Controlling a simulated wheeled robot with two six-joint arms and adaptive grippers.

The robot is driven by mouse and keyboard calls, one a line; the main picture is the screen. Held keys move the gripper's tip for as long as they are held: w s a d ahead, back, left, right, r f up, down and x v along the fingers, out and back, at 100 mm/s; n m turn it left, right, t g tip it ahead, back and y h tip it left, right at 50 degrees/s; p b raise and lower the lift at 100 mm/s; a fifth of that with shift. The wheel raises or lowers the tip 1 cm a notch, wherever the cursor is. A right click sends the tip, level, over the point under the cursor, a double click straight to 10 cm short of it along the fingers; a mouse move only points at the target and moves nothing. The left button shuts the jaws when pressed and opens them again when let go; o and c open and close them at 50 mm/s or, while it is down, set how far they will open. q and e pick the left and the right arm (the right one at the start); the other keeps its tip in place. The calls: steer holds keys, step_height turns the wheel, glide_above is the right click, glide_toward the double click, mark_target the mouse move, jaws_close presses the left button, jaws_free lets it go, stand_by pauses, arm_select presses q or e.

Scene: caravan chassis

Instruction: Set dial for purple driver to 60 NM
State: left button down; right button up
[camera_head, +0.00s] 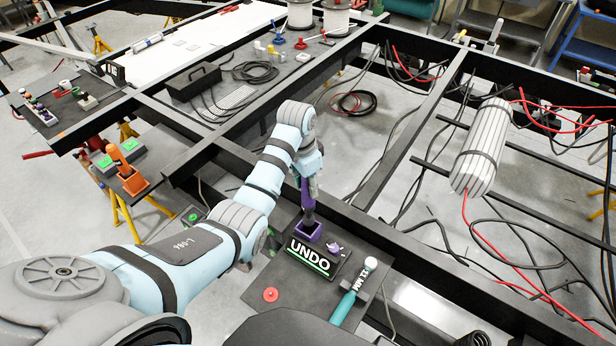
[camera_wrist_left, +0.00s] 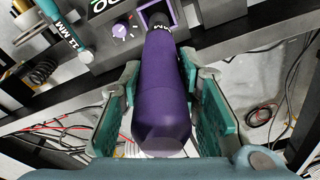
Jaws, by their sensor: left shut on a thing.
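The purple driver (camera_head: 308,196) stands about upright in the head view, and its purple handle (camera_wrist_left: 162,90) fills the middle of the left wrist view. My left gripper (camera_head: 311,176) is shut on that handle; its green pads (camera_wrist_left: 165,110) lie on both sides. The driver's lower end is at the purple square holder (camera_head: 307,231); I cannot tell how deep it sits. The purple dial (camera_head: 334,248) is right of the holder, beside the UNDO sign, and shows in the wrist view (camera_wrist_left: 122,30) with small unreadable marks. My right gripper is not in view.
A teal tool marked 11 MM (camera_head: 343,307) lies right of the UNDO sign (camera_head: 310,256). A red button (camera_head: 270,295) is on the tool board's front left. An orange driver in its holder (camera_head: 132,181) stands at left. Black chassis beams and loose cables surround the board.

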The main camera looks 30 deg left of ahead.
mark_target(307, 204)
arm_select(q)
step_height(307, 204, down, 8)
steer(key=b, duration=0.3)
steer(key=shift+s, duration=0.1)
steer(key=c, duration=1.1)
jaws_free()
steer(key=shift+s, duration=0.1)
steer(key=r, duration=0.5)
steer(key=s+r, duration=0.1)
steer(key=r, duration=0.1)
steer(key=shift+a+r, duration=0.15)
steer(key=shift+r, duration=0.15)
steer(key=shift+f, duration=0.1)
